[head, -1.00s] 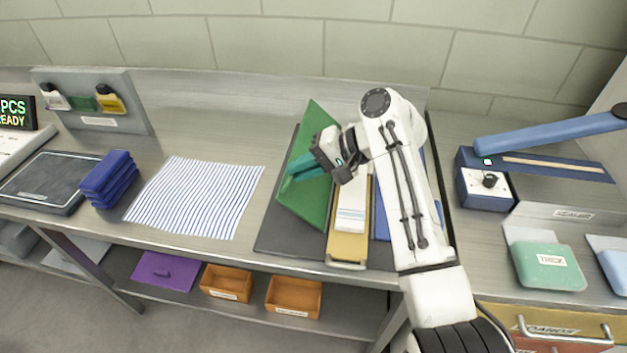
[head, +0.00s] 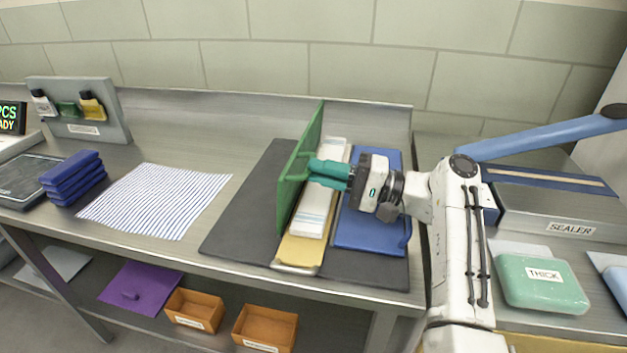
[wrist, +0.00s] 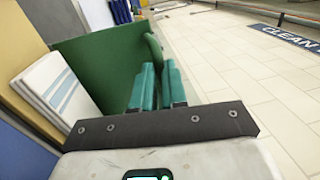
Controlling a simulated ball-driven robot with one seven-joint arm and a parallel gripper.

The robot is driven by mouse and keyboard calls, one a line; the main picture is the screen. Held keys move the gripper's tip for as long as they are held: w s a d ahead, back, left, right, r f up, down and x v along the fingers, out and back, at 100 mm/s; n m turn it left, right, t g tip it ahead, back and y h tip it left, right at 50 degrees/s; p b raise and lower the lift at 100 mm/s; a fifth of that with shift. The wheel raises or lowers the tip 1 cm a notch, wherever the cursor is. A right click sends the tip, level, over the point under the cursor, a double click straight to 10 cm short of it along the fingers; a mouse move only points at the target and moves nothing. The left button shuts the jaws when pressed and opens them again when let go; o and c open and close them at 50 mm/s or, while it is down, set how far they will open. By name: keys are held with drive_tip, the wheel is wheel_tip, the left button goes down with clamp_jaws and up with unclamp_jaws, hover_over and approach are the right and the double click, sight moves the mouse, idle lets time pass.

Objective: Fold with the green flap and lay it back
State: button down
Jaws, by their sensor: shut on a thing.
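The green flap (head: 299,180) of the folding board (head: 238,225) stands nearly upright on its edge, left of the yellow centre plate (head: 294,254). A folded white cloth with thin stripes (head: 316,205) lies on that plate. My gripper (head: 314,173) comes from the right, above the cloth, its teal fingers shut on the green flap's handle. In the wrist view the flap (wrist: 100,68) rises beside the folded cloth (wrist: 55,90), and the handle (wrist: 153,50) shows by the fingertips (wrist: 158,72). The exact finger contact is partly hidden. The blue flap (head: 365,228) lies flat on the right.
A striped cloth (head: 155,200) lies flat left of the board, near a stack of folded blue cloths (head: 73,178). The sealer (head: 560,210) and a green THICK pack (head: 542,282) are on the right. The board's dark left part is bare.

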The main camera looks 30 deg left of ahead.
drive_tip(key=shift+w+d+f+b, duration=0.1)
drive_tip(key=shift+d+f+b, duration=0.25)
drive_tip(key=shift+d+f, duration=0.45)
drive_tip(key=shift+w+d+f+b, duration=0.1)
drive_tip(key=shift+d+f+b, duration=0.25)
drive_tip(key=shift+d+f, duration=0.35)
drive_tip(key=shift+s+a+f, duration=0.1)
drive_tip(key=shift+a+f, duration=0.1)
drive_tip(key=shift+a, duration=0.05)
drive_tip(key=c, duration=1.2)
unclamp_jaws()
drive_tip(key=shift+a, duration=0.2)
drive_tip(key=shift+o, duration=0.2)
drive_tip(key=shift+d+r, duration=0.15)
drive_tip(key=s+d+r+p, duration=0.1)
drive_tip(key=s+d+r, duration=0.1)
drive_tip(key=s+r, duration=0.4)
drive_tip(key=s+d+r+p, duration=0.1)
drive_tip(key=s+d+r, duration=0.2)
drive_tip(key=s+r, duration=0.3)
drive_tip(key=shift+s+d+r, duration=0.25)
drive_tip(key=shift+d+r, duration=0.1)
drive_tip(key=shift+r, duration=0.25)
